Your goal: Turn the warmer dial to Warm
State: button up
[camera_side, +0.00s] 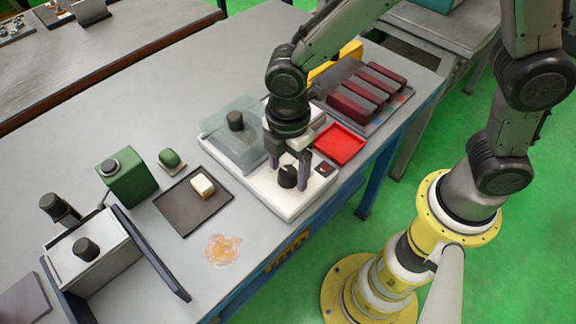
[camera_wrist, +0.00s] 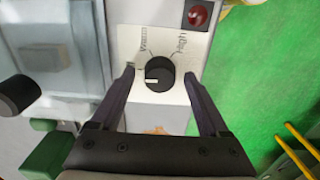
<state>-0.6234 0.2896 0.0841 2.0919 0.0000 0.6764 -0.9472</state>
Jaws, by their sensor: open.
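The warmer (camera_side: 287,208) is a white box with a see-through lid (camera_side: 230,135). Its black dial (camera_side: 287,177) stands near its front right corner; in the wrist view the dial (camera_wrist: 160,72) has a white mark pointing left. The Warm label (camera_wrist: 143,40) is at the dial's upper left and the High label (camera_wrist: 182,42) at its upper right. Any label on the left is hard to read beside the finger. My gripper (camera_side: 289,170) is open and points down at the dial. In the wrist view its fingers (camera_wrist: 159,80) stand on either side of the dial, with gaps.
A red lamp (camera_wrist: 197,15) sits beside the dial. A red tray (camera_side: 340,144) and a rack of dark red blocks (camera_side: 367,92) are to the right. A dark tray with a sponge-like block (camera_side: 202,186), a green box (camera_side: 127,178) and a spill (camera_side: 222,249) are to the left.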

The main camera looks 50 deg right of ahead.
jog(key=shift+c, duration=0.3)
grip_shut()
jog(key=shift+m, duration=0.4)
jog(key=m, duration=0.5)
jog(key=shift+m, duration=0.3)
jog(key=m, duration=0.5)
jog(key=shift+r, duration=0.1)
jog(key=shift+m, duration=0.3)
jog(key=shift+o, duration=0.3)
grip_release()
